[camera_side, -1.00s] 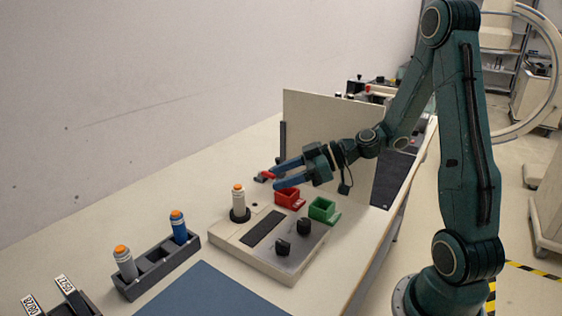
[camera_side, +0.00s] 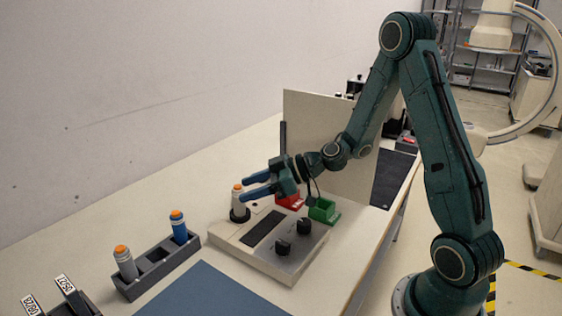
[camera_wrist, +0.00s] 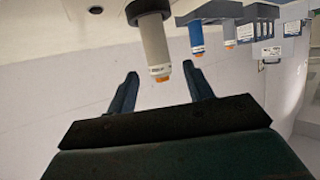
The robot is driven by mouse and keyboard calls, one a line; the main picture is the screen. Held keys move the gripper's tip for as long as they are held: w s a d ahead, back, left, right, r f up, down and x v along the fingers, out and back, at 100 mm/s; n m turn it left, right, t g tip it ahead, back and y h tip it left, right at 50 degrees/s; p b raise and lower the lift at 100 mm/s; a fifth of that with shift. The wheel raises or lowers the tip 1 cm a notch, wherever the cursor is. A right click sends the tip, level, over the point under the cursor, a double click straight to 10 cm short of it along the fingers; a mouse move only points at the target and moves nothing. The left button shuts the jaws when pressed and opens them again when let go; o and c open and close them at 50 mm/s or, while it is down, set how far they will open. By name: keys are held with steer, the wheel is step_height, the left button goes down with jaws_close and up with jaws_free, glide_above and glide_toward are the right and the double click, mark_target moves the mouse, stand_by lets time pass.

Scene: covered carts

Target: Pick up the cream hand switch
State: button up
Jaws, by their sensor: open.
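The cream hand switch (camera_side: 238,198) stands upright, orange button up, in a black ring holder (camera_side: 240,215) on the console. It also shows in the wrist view (camera_wrist: 154,45), with its button end near the gap between my fingertips. My gripper (camera_side: 244,189) is open and empty. In the side view its blue fingers point left and their tips overlap the upper part of the switch. In the wrist view the tips (camera_wrist: 160,70) lie to either side of the button end. I cannot tell whether a finger touches it.
A dark rack (camera_side: 160,268) at the left holds a blue hand switch (camera_side: 178,226) and a grey one (camera_side: 124,262). The console (camera_side: 285,262) carries two black knobs. A red bin (camera_side: 290,201) and a green bin (camera_side: 323,210) are behind it. An upright panel (camera_side: 330,130) stands further back.

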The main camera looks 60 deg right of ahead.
mark_target(239, 206)
steer(key=shift+w+a+f, duration=0.1)
steer(key=shift+w, duration=0.1)
steer(key=shift+x, duration=2.6)
steer(key=shift+s+f, duration=0.1)
steer(key=shift+f, duration=0.05)
steer(key=shift+c, duration=0.3)
steer(key=c, duration=1)
